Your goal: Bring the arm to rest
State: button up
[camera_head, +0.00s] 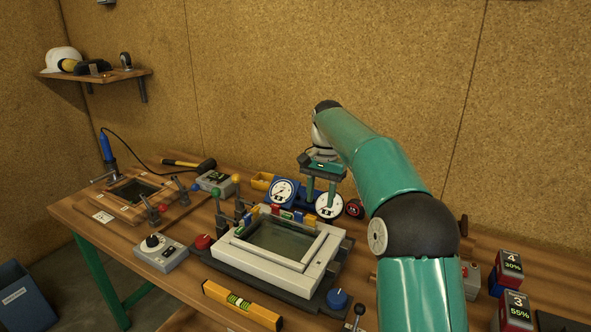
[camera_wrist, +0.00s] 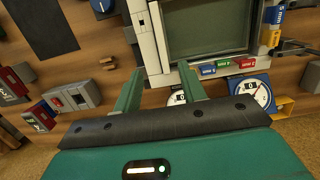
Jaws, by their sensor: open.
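My green arm reaches in from the right in the head view. My gripper (camera_head: 320,190) hangs over the back of the workbench, pointing down, near the two round gauges. In the wrist view my gripper (camera_wrist: 158,88) has its two green fingers spread apart with nothing between them. The light grey glass frame (camera_head: 318,262) lies on a dark base in front of my gripper, and it also shows in the wrist view (camera_wrist: 148,45). Its glass pane (camera_head: 280,240) is inside the frame. One gauge (camera_head: 328,205) is partly behind a finger, so I cannot tell whether they touch.
A wooden frame fixture (camera_head: 125,205), a grey knob box (camera_head: 160,252) and a yellow level (camera_head: 242,303) lie on the bench (camera_head: 85,226). A hammer (camera_head: 190,163) lies at the back. Numbered boxes (camera_head: 515,312) stand at right. Open air lies above the bench at left.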

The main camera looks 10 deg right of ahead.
jog(key=s+a+r+n+t+h, duration=0.15)
jog(key=s+r, duration=0.25)
jog(key=s, duration=0.5)
jog(key=s+a+r+n+t, duration=0.1)
jog(key=s+r+n+t, duration=0.15)
jog(key=s, duration=0.65)
jog(key=s+f+n+t, duration=0.1)
jog(key=s+f, duration=0.2)
jog(key=s, duration=0.6)
jog(key=s+d+f+n+t, duration=0.1)
jog(key=s+f, duration=0.3)
jog(key=s, duration=0.6)
jog(key=shift+d+f+n+t+y, duration=0.25)
jog(key=shift+n+t+y, duration=0.15)
jog(key=shift+n, duration=0.1)
jog(key=shift+w, duration=0.1)
jog(key=shift+c, duration=0.2)
grip_shut()
jog(key=shift+a, duration=0.2)
